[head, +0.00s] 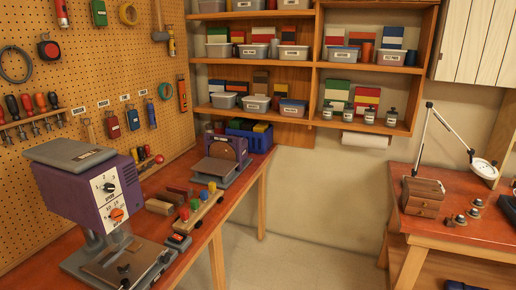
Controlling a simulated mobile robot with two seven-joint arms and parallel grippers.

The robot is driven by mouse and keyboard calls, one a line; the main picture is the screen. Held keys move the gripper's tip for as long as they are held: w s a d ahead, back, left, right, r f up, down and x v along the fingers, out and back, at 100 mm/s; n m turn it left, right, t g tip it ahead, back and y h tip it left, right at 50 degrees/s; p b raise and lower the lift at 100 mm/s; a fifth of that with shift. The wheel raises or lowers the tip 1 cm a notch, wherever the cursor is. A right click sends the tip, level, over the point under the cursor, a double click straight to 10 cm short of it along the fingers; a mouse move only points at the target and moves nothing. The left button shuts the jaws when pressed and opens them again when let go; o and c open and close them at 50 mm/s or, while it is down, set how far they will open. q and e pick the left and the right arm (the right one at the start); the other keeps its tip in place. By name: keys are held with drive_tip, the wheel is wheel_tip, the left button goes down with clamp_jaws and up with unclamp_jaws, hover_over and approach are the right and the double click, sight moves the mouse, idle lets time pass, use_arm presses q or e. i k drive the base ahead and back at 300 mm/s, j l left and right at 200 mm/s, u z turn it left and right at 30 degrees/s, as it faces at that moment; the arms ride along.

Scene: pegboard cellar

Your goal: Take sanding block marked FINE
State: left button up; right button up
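Several small blocks lie on the left workbench, between the purple machine and the disc sander. A brown block (159,206) lies at the front of this group, and a darker brown one (178,191) lies behind it. A small dark block with a red patch and a pale label (178,241) sits near the bench's front edge. I cannot read the word FINE on any of them, so I cannot tell which is the sanding block. Neither of my grippers shows in the head view.
The purple drill-press-like machine (97,185) stands at the near left. A wooden rack with coloured knobs (198,208) lies near the bench edge. The disc sander (222,154) and blue crate (252,135) are farther back. Open floor (300,250) lies between the left bench and right table (460,225).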

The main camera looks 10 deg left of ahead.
sight(132, 117)
drive_tip(key=i+l+u, duration=0.1)
drive_tip(key=i+u, duration=0.2)
drive_tip(key=u, duration=0.15)
drive_tip(key=i+l+u, duration=0.25)
drive_tip(key=u, duration=0.15)
drive_tip(key=i+l+u, duration=0.3)
drive_tip(key=u, duration=0.15)
drive_tip(key=i+l+u, duration=0.15)
drive_tip(key=l+u, duration=0.25)
drive_tip(key=i+l+u, duration=0.15)
drive_tip(key=l+u, duration=0.3)
